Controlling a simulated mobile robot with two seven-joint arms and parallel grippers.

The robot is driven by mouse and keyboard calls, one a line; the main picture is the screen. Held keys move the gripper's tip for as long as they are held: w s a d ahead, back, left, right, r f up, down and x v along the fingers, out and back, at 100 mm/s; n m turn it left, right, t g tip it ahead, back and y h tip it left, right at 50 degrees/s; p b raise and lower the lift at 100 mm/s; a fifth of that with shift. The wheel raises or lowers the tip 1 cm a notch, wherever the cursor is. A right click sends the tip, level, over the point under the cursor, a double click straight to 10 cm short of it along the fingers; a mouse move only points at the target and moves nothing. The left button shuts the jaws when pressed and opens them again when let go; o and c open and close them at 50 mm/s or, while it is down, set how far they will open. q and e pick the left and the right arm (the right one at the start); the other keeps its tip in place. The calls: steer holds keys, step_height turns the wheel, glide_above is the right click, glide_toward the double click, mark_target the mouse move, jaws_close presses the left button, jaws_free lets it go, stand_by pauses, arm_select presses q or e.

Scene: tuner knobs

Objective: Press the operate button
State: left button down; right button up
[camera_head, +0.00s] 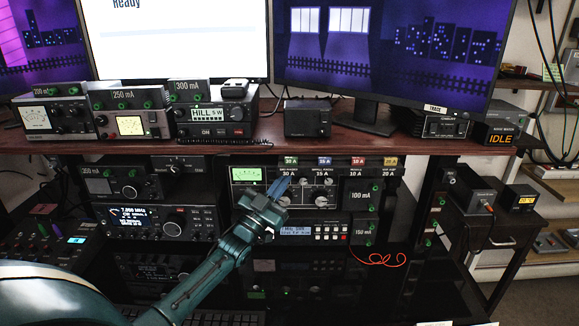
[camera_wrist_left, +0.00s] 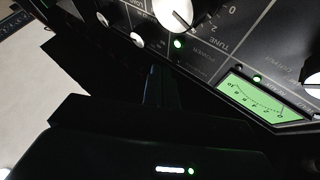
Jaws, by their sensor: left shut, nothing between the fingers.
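The black tuner panel (camera_head: 325,175) stands on the shelf under the desk, with a green-lit meter (camera_head: 247,174) at its left and several pale knobs. In the left wrist view the panel looks turned over, with its green meter (camera_wrist_left: 262,98), a large white knob (camera_wrist_left: 172,14) and smaller pale buttons (camera_wrist_left: 137,40). I cannot make out which button is marked operate. My left gripper (camera_head: 279,187) is shut and empty in front of the panel, just right of the meter. Its dark fingers (camera_wrist_left: 160,86) show faintly in the wrist view; contact cannot be told. My right gripper is out of view.
A radio (camera_head: 155,221) with a lit display stands left of my arm. A unit with red and white buttons (camera_head: 312,232) sits below the panel. The wooden desk (camera_head: 350,146) overhangs the shelf. A red cable (camera_head: 378,260) hangs at the right.

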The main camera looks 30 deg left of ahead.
arm_select(q)
steer(key=s+d+p, duration=0.2)
steer(key=s+p, duration=0.1)
steer(key=s+d+p, duration=0.1)
steer(key=s, duration=0.1)
stand_by(0.5)
stand_by(0.3)
